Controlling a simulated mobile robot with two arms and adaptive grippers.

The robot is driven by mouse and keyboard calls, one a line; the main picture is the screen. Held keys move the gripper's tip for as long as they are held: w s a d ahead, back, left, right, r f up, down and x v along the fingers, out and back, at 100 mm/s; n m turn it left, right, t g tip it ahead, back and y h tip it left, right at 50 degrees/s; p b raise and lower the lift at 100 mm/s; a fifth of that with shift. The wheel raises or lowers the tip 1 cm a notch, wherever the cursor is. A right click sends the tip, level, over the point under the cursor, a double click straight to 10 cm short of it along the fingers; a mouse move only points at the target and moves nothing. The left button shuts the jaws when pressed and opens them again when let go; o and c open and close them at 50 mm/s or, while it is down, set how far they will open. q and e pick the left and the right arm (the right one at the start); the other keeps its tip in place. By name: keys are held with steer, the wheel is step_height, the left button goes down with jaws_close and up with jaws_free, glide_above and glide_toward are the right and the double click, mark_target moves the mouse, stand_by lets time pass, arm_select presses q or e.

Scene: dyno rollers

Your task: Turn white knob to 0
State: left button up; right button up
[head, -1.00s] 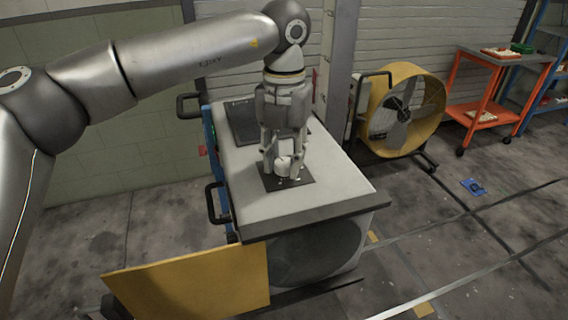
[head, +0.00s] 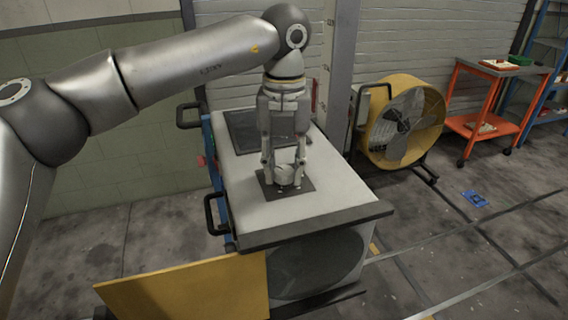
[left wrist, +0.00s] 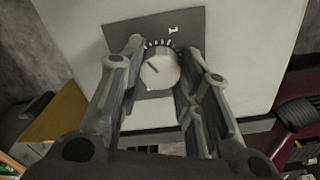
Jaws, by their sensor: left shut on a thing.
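The white knob (head: 284,175) sits on a dark square plate (head: 307,184) on top of a pale machine cabinet. In the left wrist view the knob (left wrist: 161,69) is round with a dark pointer line and tick marks around its far side. The pointer line slants toward the upper left; its number is too small to read. My left gripper (head: 284,182) points straight down over the plate, its fingers on both sides of the knob and shut on it. It also shows in the left wrist view (left wrist: 162,75). My right gripper is not in view.
The cabinet top (head: 335,195) is clear around the plate, with a dark panel (head: 243,128) behind. Black handles (head: 213,212) stick out at its left side. A yellow board (head: 190,290) stands in front. A yellow fan (head: 403,122) and an orange cart (head: 488,105) stand to the right.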

mark_target(284, 170)
arm_select(q)
steer(key=o, duration=1)
step_height(284, 170, up, 12)
